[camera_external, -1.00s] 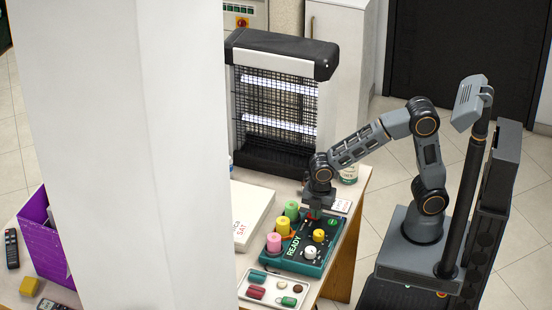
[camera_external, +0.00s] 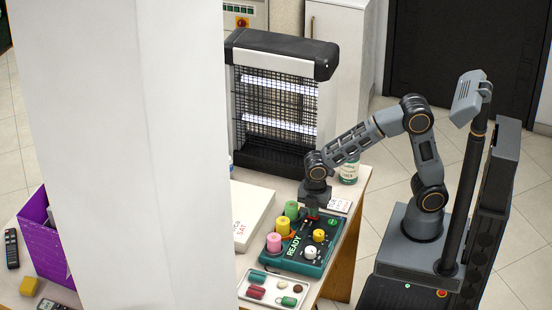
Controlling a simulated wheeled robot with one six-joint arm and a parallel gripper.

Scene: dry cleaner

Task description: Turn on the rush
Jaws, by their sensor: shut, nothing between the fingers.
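A green control box (camera_external: 291,266) marked READY sits on the table. On its left side stand pink (camera_external: 274,243), yellow (camera_external: 283,226) and green (camera_external: 291,210) round pieces. On its right are a yellow knob (camera_external: 319,235) and a white knob (camera_external: 310,252). No label reading "rush" can be made out. My gripper (camera_external: 312,212) is shut and empty, pointing down at the far end of the box, above or at its top. I cannot tell whether it touches. It hides part of the box's far end.
A white tray (camera_external: 245,291) with small coloured pieces lies in front of the box. A white flat box (camera_external: 247,222) lies to its left. A large white column (camera_external: 150,150) blocks the left.

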